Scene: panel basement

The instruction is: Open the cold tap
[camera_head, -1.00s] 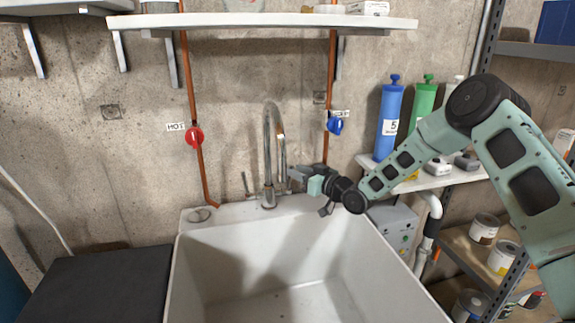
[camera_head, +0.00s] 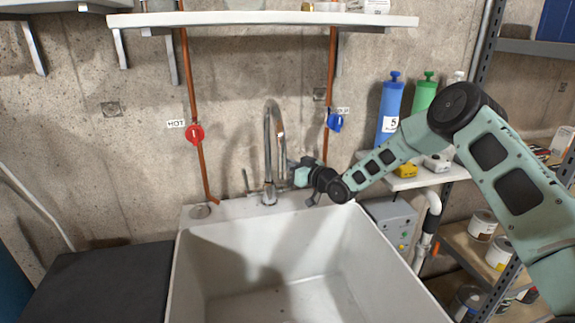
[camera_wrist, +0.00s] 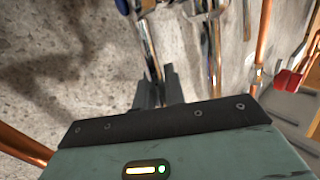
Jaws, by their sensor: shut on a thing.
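A chrome faucet (camera_head: 268,150) with a curved spout stands at the sink's back edge. A thin lever (camera_head: 247,182) shows on its left side. My gripper (camera_head: 291,167) is at its right side, shut on a slim chrome lever (camera_wrist: 150,45), which passes between the fingertips (camera_wrist: 158,85) in the wrist view. The lever has a blue mark (camera_wrist: 122,5) near its top; in the head view my gripper mostly hides it. A blue valve handle (camera_head: 335,123) with a partly readable label is on the right copper pipe, above and apart from my gripper.
A red valve handle (camera_head: 194,134) labelled HOT is on the left copper pipe. The white sink (camera_head: 190,270) is empty. A shelf (camera_head: 260,20) hangs above. Blue (camera_head: 390,110) and green (camera_head: 423,95) cylinders stand on a side shelf at the right.

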